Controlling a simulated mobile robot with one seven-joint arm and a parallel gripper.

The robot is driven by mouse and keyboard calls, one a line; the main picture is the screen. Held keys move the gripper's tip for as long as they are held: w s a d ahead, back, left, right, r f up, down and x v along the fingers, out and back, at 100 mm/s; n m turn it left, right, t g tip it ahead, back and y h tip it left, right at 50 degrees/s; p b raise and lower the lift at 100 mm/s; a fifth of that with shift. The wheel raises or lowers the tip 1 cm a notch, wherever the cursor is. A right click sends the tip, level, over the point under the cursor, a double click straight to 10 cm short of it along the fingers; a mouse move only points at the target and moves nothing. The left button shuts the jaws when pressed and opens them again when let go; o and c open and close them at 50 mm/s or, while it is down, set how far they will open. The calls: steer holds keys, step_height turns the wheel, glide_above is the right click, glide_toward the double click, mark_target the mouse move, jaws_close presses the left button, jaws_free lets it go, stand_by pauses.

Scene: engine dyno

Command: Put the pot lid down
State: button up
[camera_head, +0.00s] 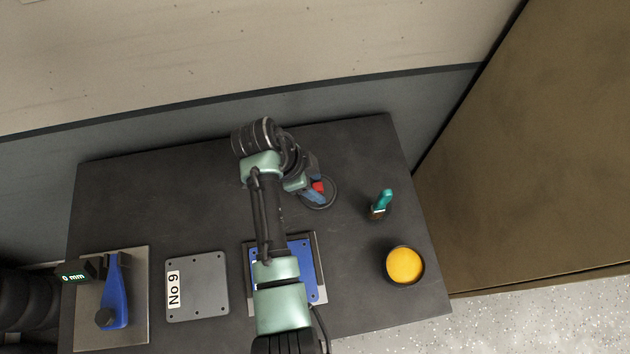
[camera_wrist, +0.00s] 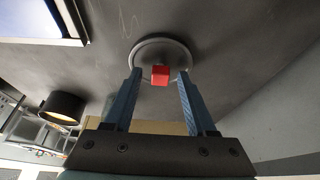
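The pot lid (camera_head: 328,206) is a dark grey disc with a red knob (camera_head: 319,186). It appears to lie on the dark table, right of my arm and partly hidden by my gripper. In the wrist view the lid (camera_wrist: 160,45) lies just beyond my fingertips. Its red knob (camera_wrist: 160,75) is between the two blue fingers, with a clear gap on each side. My gripper (camera_wrist: 160,75) is open and holds nothing. A dark round pot (camera_head: 421,279) with yellow contents stands open at the right; it also shows in the wrist view (camera_wrist: 62,103).
A teal-handled brush (camera_head: 381,204) stands between the lid and the table's right edge. A blue plate in a grey frame (camera_head: 321,262) lies under my arm. A grey "No 9" plate (camera_head: 205,285) and a blue gauge (camera_head: 116,291) are at left. The table's back left is clear.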

steer(key=v, duration=1.2)
steer(key=shift+r+p, duration=0.15)
steer(key=shift+p, duration=0.3)
